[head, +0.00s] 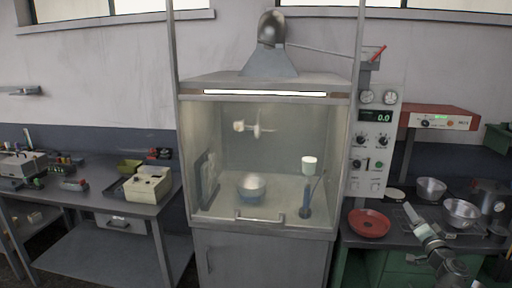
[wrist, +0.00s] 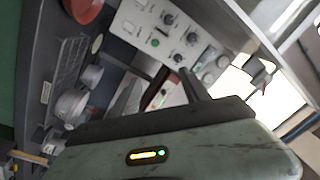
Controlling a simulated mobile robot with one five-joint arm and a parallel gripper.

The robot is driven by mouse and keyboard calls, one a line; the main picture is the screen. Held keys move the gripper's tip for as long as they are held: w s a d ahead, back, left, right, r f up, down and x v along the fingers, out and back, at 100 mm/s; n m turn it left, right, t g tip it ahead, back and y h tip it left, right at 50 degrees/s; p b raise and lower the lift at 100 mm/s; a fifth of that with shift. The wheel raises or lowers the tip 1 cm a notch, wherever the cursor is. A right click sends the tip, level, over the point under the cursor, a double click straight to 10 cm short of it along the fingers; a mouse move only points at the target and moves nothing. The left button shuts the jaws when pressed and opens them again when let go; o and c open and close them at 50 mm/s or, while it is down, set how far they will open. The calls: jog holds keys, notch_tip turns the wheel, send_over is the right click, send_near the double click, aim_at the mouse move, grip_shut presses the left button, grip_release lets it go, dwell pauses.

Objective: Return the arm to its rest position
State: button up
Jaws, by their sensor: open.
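My gripper (wrist: 174,78) is open, its two dark fingers apart at the middle of the wrist view with nothing seen between them. My pale arm shows at the lower right of the head view, over the right-hand counter; its jaws are too small to make out there. A red round pan (head: 370,223) sits on that counter, left of my arm and apart from it. It also shows at the top left of the wrist view (wrist: 84,9). Metal bowls or pans stand by a rack, one farther back (head: 431,188) and one nearer my arm (head: 463,212).
A fume hood (head: 264,215) stands in the middle, holding a bowl (head: 251,187) and a small stand with a white cup (head: 309,165). A control panel (head: 375,145) and a red-topped instrument (head: 440,118) rise behind the counter. A left bench (head: 100,200) carries instruments.

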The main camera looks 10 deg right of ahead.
jog(key=w+a+f+n+y, duration=0.1)
jog(key=w+a+n+y, duration=0.2)
jog(key=w+a, duration=0.55)
jog(key=w+a+f+n+g+y, duration=0.1)
jog(key=w+a+n+y, duration=0.2)
jog(key=a, duration=1.1)
jog(key=w+a+f+n+y, duration=0.15)
jog(key=w+a+y, duration=0.35)
jog(key=a, duration=0.6)
jog(key=w+a+f+n+g+y, duration=0.1)
jog(key=a+f+n+g, duration=0.1)
jog(key=a, duration=0.5)
jog(key=a+f+n+g+y, duration=0.1)
jog(key=a+f+n+g, duration=0.15)
jog(key=a, duration=0.45)
jog(key=s+a+f+n+g, duration=0.25)
jog(key=s+a+f, duration=0.2)
jog(key=a, duration=0.35)
jog(key=s+a+f+n+g, duration=0.2)
jog(key=s+a+f+g, duration=0.15)
jog(key=a+f, duration=0.3)
jog(key=s+d+f+m+g+h, duration=0.4)
jog(key=s+d+f+g+h, duration=0.2)
jog(key=s+d, duration=0.3)
jog(key=shift+s+d+f+h, duration=0.2)
jog(key=shift+s+f+h, duration=0.2)
jog(key=shift+s, duration=0.5)
